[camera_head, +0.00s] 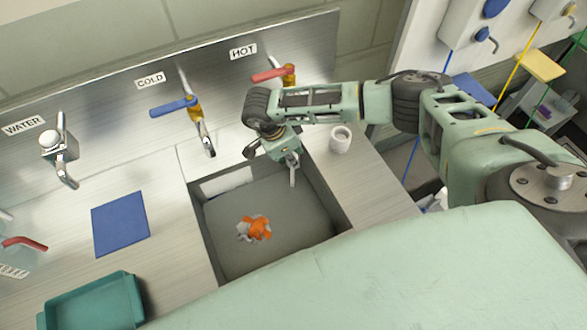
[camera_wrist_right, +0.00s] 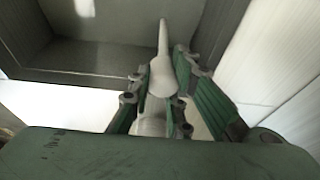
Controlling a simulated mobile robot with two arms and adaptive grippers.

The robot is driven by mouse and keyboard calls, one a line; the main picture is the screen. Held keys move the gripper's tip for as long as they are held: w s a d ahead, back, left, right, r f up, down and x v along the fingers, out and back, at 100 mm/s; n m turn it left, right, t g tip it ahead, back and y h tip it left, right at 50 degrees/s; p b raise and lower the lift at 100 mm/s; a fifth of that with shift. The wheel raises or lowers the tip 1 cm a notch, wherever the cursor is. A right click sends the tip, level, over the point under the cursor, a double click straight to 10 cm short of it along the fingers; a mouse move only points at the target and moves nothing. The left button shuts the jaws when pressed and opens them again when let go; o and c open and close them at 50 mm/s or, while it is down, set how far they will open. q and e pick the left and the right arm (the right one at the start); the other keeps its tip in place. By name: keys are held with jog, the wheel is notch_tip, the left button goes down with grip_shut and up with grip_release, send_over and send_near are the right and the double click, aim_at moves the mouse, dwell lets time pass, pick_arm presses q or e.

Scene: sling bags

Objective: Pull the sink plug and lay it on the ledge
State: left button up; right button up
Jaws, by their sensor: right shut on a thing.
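The grey sink basin (camera_head: 215,225) is set in the steel counter. My right gripper (camera_head: 292,163) is above its back right part, pointing down. It is shut on a slender pale grey item (camera_head: 292,178), which looks spoon-like in the right wrist view (camera_wrist_right: 162,65), with a wide part tapering to a narrow end. An orange and grey crumpled thing (camera_head: 258,228) lies on the basin floor. I cannot make out a plug for certain. The steel ledge (camera_head: 365,195) runs along the basin's right side. My left gripper is not in view.
A white cup (camera_head: 340,139) stands on the ledge right of the basin. A blue mat (camera_head: 120,223) and teal tray (camera_head: 92,303) lie to the left. Blue cold (camera_head: 174,106) and red hot (camera_head: 272,74) tap handles are behind. The counter left of the basin has free room.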

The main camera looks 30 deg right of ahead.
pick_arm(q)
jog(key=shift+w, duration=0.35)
pick_arm(e)
grip_shut()
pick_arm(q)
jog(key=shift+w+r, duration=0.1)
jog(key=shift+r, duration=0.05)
pick_arm(e)
jog(key=shift+r, duration=0.2)
jog(key=shift+r, duration=0.2)
pick_arm(q)
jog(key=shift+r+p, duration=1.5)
jog(key=shift+p, duration=0.15)
pick_arm(e)
jog(key=shift+r, duration=2.35)
jog(key=shift+w+r+p, duration=0.1)
jog(key=shift+r+p, duration=0.45)
jog(key=shift+r, duration=1.45)
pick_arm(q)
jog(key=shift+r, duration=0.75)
